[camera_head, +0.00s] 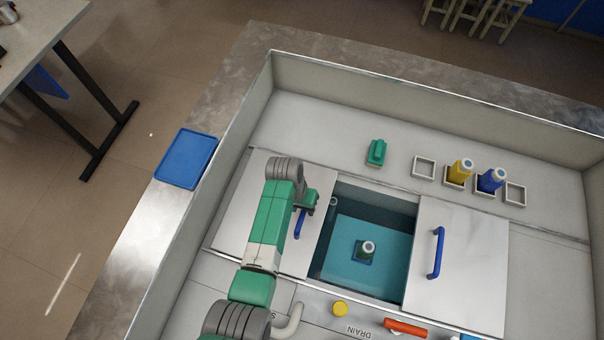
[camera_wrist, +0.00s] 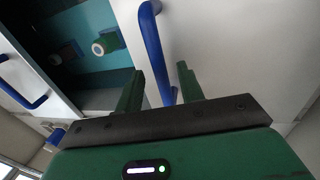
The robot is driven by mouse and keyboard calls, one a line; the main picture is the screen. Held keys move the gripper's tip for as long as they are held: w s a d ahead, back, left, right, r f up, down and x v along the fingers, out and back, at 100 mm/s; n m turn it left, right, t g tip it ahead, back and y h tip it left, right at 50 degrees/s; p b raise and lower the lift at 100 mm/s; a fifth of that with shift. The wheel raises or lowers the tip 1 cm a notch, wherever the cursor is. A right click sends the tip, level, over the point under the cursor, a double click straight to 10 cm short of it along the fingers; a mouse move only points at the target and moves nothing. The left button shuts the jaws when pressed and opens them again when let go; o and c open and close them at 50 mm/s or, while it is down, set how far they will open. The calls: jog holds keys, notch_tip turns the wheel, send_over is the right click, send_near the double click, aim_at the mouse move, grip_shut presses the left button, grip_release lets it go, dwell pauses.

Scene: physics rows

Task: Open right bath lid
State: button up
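In the head view, two pale bath lids with blue handles flank an open water-filled bath (camera_head: 350,215). The lid on the picture's left (camera_head: 235,200) lies partly under my arm, and its handle (camera_head: 299,224) shows beside my gripper (camera_head: 305,208). The lid on the picture's right (camera_head: 465,285) has a fully visible handle (camera_head: 437,252). In the wrist view, my gripper (camera_wrist: 160,70) is open, its green fingers apart near the closer blue handle (camera_wrist: 151,35). The handle runs between the fingers in the picture; contact cannot be told. The other handle (camera_wrist: 30,102) is farther left.
A capped bottle (camera_head: 367,248) stands in the bath. High walls (camera_head: 420,85) enclose the deck. Controls line the picture's lower side, including a red handle (camera_head: 405,328).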

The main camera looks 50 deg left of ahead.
notch_tip(320, 180, up, 7)
jog(key=a, duration=0.1)
jog(key=shift+s+p, duration=0.4)
jog(key=shift+p, duration=0.05)
jog(key=shift+a, duration=0.1)
